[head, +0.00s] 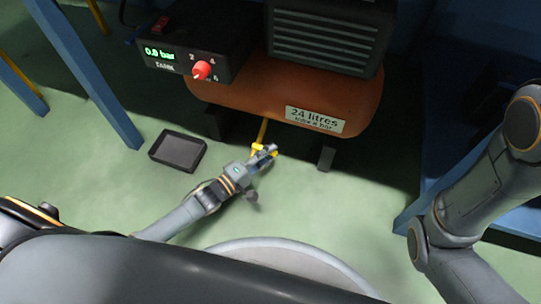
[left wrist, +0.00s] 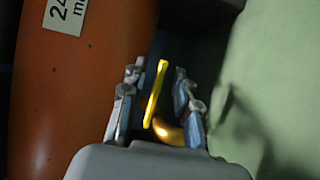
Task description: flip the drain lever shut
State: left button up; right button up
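An orange air tank (head: 262,98) marked "24 litres" stands under the bench. My left gripper (head: 268,150) is at the lower end of the lever in the head view. In the left wrist view the yellow lever (left wrist: 156,92) stands between the two open fingers of my left gripper (left wrist: 157,95), with gaps on both sides. A brass-yellow piece (left wrist: 168,132) shows deeper between the fingers. My right arm is at the right, but its gripper is out of view.
A control box (head: 195,45) with a red knob (head: 201,70) reads "0.0 bar" above the tank. A dark shallow tray (head: 178,151) lies on the green floor. Tank feet (head: 326,155) and blue posts (head: 95,75) stand near my left arm.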

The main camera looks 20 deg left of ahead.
pick_arm(q)
jog(key=shift+w+d, duration=0.35)
jog(key=shift+w, duration=0.15)
grip_shut()
